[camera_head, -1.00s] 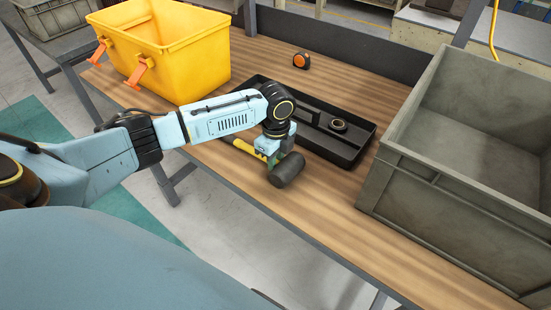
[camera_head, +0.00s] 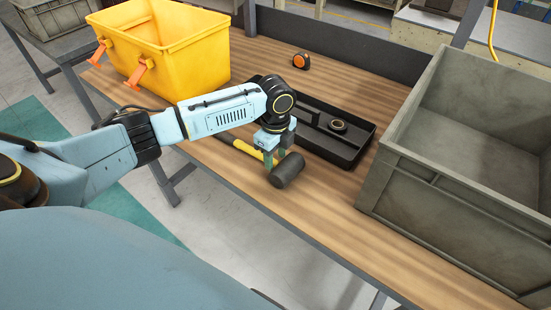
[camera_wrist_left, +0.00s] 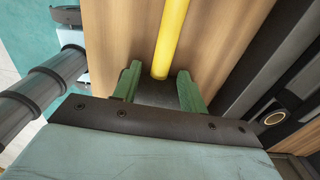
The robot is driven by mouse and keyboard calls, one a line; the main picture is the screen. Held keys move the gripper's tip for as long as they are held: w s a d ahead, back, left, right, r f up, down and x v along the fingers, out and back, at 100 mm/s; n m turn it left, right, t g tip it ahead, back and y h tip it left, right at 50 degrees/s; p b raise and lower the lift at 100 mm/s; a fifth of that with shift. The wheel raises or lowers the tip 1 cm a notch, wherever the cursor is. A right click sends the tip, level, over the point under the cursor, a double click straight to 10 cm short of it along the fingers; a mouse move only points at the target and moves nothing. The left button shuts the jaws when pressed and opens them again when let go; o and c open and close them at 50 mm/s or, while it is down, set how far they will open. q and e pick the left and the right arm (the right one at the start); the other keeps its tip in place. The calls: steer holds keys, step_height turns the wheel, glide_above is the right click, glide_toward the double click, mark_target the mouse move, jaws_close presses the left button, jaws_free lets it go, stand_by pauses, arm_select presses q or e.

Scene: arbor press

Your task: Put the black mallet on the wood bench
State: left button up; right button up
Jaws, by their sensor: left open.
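The black mallet has a dark cylindrical head (camera_head: 287,170) and a yellow handle (camera_head: 243,148). It lies on its side on the wood bench (camera_head: 325,215), near the front edge. My left gripper (camera_head: 275,157) is open just above and behind the head, over the head end of the handle. In the left wrist view, the yellow handle (camera_wrist_left: 171,40) runs between the two green fingers (camera_wrist_left: 157,85), with a gap on either side. The dark head shows between the fingers and is partly hidden by the gripper. My right gripper is not in view.
A black tray (camera_head: 345,155) with a dark ring (camera_head: 338,126) lies just behind the mallet. A yellow bin (camera_head: 185,72) stands at the back left, a grey crate (camera_head: 450,205) at the right. An orange and black tape measure (camera_head: 301,60) sits at the back. Bare wood lies right of the mallet.

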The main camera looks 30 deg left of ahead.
arm_select(q)
step_height(320, 180, up, 10)
steer(key=shift+r+p, duration=0.2)
steer(key=shift+p, duration=0.2)
stand_by(0.3)
